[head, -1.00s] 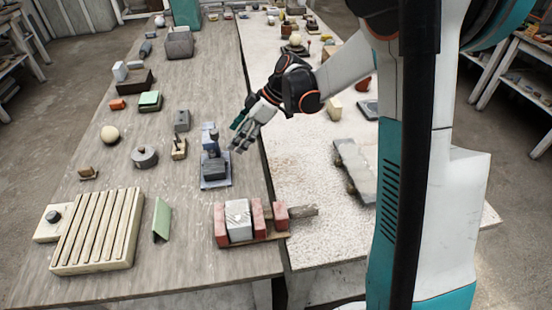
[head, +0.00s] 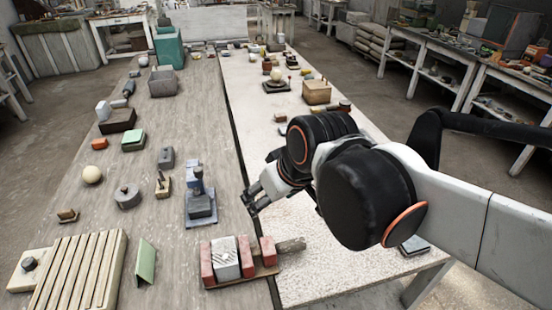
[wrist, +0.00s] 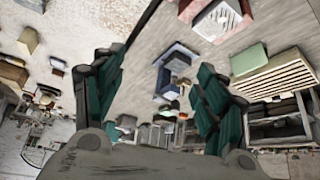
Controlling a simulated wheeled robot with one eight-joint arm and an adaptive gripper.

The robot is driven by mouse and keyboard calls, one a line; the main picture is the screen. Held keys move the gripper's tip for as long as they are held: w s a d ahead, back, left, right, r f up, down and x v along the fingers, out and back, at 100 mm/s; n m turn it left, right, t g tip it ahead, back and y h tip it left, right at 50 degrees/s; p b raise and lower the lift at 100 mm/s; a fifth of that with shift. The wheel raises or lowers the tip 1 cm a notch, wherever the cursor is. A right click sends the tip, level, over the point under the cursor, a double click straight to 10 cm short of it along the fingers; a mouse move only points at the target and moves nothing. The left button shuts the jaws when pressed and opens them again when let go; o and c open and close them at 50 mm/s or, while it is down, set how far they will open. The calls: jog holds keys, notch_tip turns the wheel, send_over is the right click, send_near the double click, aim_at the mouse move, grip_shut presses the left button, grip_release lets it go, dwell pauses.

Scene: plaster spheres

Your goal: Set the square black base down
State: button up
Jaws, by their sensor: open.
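A square black base (head: 277,88) stands flat on the far part of the white speckled table, with a pale sphere (head: 276,74) on it. My gripper (head: 252,205) is well nearer the camera, over the inner edge of the white table, apart from the base. In the wrist view my gripper (wrist: 165,65) shows two teal fingers spread apart with nothing held between them. I cannot pick out the black base for sure in the wrist view.
A blue-grey tray with a dark block (head: 201,208) lies left of my gripper. Red and white blocks on a board (head: 238,262) lie nearer. A cream ribbed board (head: 80,272) is at front left. A tan box (head: 316,92) stands right of the base.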

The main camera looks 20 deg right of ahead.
jog(key=s, duration=0.1)
jog(key=s+d+m, duration=0.1)
jog(key=s+m+t+h, duration=0.1)
jog(key=shift+s+d+f, duration=0.15)
jog(key=shift+s+f, duration=0.15)
jog(key=shift+f, duration=0.1)
